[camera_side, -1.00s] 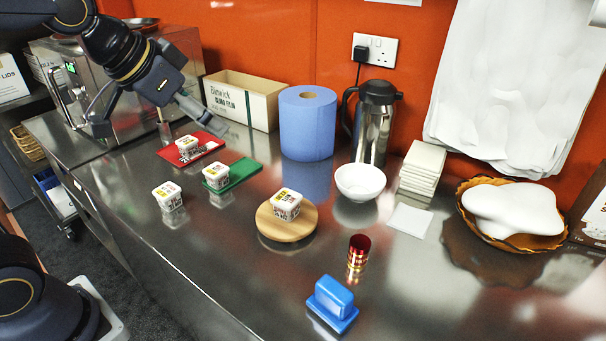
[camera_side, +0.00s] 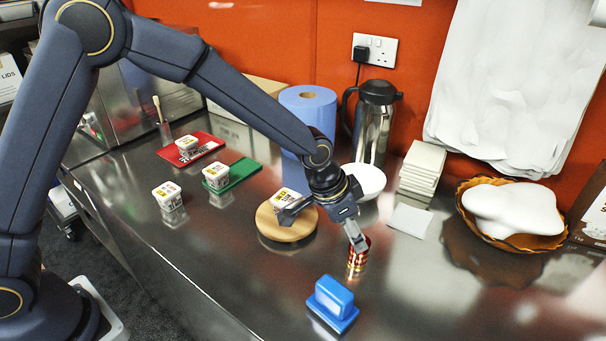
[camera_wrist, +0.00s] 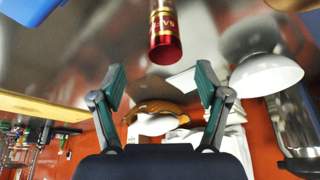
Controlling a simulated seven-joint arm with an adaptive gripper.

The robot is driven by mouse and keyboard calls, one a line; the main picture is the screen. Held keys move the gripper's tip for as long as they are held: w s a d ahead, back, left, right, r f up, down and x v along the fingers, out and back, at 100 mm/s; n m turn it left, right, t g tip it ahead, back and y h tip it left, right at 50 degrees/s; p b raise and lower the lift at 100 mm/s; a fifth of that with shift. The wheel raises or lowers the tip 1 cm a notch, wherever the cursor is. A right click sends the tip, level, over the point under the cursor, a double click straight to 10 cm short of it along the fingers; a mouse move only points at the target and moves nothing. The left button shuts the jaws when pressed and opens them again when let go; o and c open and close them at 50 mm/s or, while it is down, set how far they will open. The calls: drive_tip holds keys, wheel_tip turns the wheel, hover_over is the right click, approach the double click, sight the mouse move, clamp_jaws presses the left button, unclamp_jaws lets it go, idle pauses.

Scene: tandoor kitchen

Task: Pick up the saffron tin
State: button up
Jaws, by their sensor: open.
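The saffron tin (camera_side: 355,262) is a small red and gold cylinder standing upright on the steel counter, partly hidden by a finger of my gripper in the side view. In the wrist view the tin (camera_wrist: 165,40) shows its red end and part of its lettering, beyond the fingertips and roughly between their lines. My gripper (camera_side: 322,232) is open and empty, with its fingers wide apart. One finger overlaps the tin's top in the side view; I cannot tell whether they touch. The open gripper (camera_wrist: 160,72) also shows in the wrist view.
A blue block-shaped object (camera_side: 332,300) stands just in front of the tin. A round wooden board (camera_side: 287,231) with a small white tub lies left, partly behind my gripper. A white bowl (camera_side: 371,180) and white tiles (camera_side: 423,165) stand behind. The counter right of the tin is clear.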

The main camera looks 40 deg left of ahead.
sight(359, 261)
drive_tip(key=x, duration=0.3)
drive_tip(key=shift+d+f, duration=0.1)
drive_tip(key=shift+f, duration=0.25)
drive_tip(key=shift+w+a+x, duration=0.1)
drive_tip(key=shift+a+x, duration=0.05)
drive_tip(key=shift+x, duration=1.2)
drive_tip(key=shift+w+a+x, duration=0.1)
drive_tip(key=shift+a+x, duration=0.1)
drive_tip(key=shift+x, duration=1.15)
drive_tip(key=c, duration=1.2)
drive_tip(key=shift+r, duration=0.15)
